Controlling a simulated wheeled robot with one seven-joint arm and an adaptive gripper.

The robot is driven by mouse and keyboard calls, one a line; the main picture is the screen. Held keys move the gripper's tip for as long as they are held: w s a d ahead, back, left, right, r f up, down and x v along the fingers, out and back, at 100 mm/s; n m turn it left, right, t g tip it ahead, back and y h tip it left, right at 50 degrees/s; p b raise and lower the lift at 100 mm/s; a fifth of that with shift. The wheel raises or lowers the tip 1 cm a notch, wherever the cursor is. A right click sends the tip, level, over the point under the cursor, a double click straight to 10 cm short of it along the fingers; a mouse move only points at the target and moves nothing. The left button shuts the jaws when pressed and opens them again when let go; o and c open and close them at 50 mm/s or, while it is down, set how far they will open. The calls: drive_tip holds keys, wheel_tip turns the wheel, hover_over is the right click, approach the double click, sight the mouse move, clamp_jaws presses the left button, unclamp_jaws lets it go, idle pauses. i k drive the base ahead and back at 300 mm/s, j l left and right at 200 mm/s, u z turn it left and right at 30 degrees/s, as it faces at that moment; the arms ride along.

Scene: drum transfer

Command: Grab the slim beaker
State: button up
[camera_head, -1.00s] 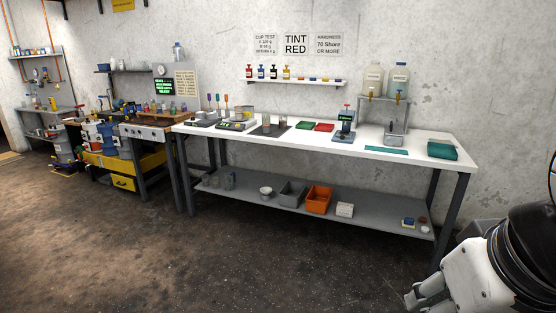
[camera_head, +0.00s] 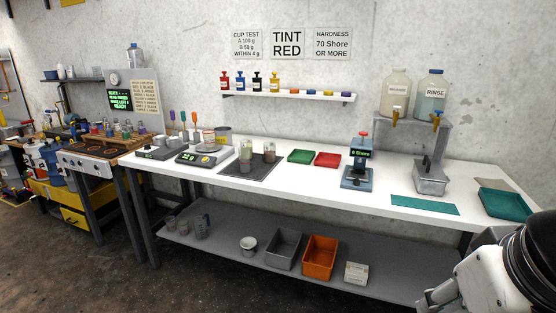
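Two clear containers stand upright on a dark mat (camera_head: 250,171) on the white bench. The left one (camera_head: 245,157) is taller and holds pale contents; the right one (camera_head: 269,153) holds something brownish. Several grey see-through vessels stand at the left of the lower shelf, among them a narrow one (camera_head: 184,229) and a larger jug-like one (camera_head: 202,227). I cannot tell which is the slim beaker. My gripper (camera_head: 434,300) shows partly at the bottom right, cut by the frame edge, far from all these vessels. Its opening cannot be made out.
The lower shelf holds a grey bin (camera_head: 284,250) and orange bin (camera_head: 319,258). The floor in front is clear.

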sight(244, 151)
drive_tip(key=i+u, duration=0.1)
drive_tip(key=i, duration=0.9)
drive_tip(key=i+l+u, duration=0.1)
drive_tip(key=i, duration=0.85)
drive_tip(key=i+u, duration=0.15)
drive_tip(key=i, duration=0.3)
drive_tip(key=i+l+u, duration=0.15)
drive_tip(key=i, duration=0.3)
drive_tip(key=i+l+u, duration=0.15)
drive_tip(key=i, duration=0.25)
